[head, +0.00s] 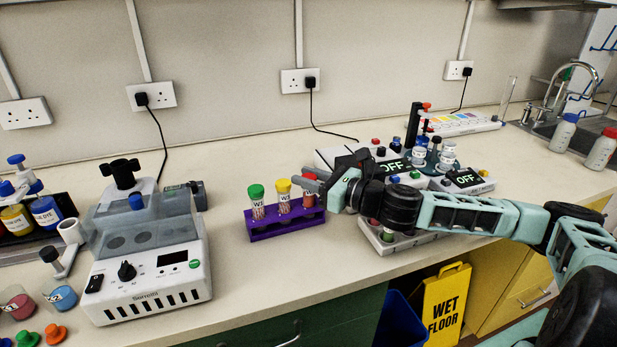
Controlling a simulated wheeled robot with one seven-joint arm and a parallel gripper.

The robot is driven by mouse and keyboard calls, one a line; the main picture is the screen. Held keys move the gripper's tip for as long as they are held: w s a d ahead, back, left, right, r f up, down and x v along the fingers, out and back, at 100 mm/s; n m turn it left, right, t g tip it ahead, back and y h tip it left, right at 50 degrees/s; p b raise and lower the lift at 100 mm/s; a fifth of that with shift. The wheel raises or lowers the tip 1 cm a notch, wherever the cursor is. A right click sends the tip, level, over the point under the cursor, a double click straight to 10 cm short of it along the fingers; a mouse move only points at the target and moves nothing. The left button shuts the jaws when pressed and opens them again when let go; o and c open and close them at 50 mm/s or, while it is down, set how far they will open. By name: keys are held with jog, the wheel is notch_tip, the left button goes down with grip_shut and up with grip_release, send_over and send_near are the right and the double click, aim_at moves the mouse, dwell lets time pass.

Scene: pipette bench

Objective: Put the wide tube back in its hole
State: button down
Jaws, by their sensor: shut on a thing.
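A purple rack (287,228) stands on the bench left of my arm. A wide tube with a green cap (257,203) and one with a yellow cap (283,196) stand upright in it. A third tube, with a red cap (309,198), is at the rack's right end, partly hidden by my gripper. My gripper (312,182) reaches in from the right and is shut at the top of the red-capped tube. That tube looks about upright over the right end of the rack. I cannot tell how deep its lower end sits in the hole.
A white machine with a clear lid (150,262) stands left of the rack. White devices with OFF displays (465,180) lie behind and under my arm at the right. Bench in front of the rack is clear down to its front edge.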

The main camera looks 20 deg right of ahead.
jog(key=c, duration=1)
grip_release()
jog(key=shift+p+v, duration=2)
jog(key=shift+v, duration=6.75)
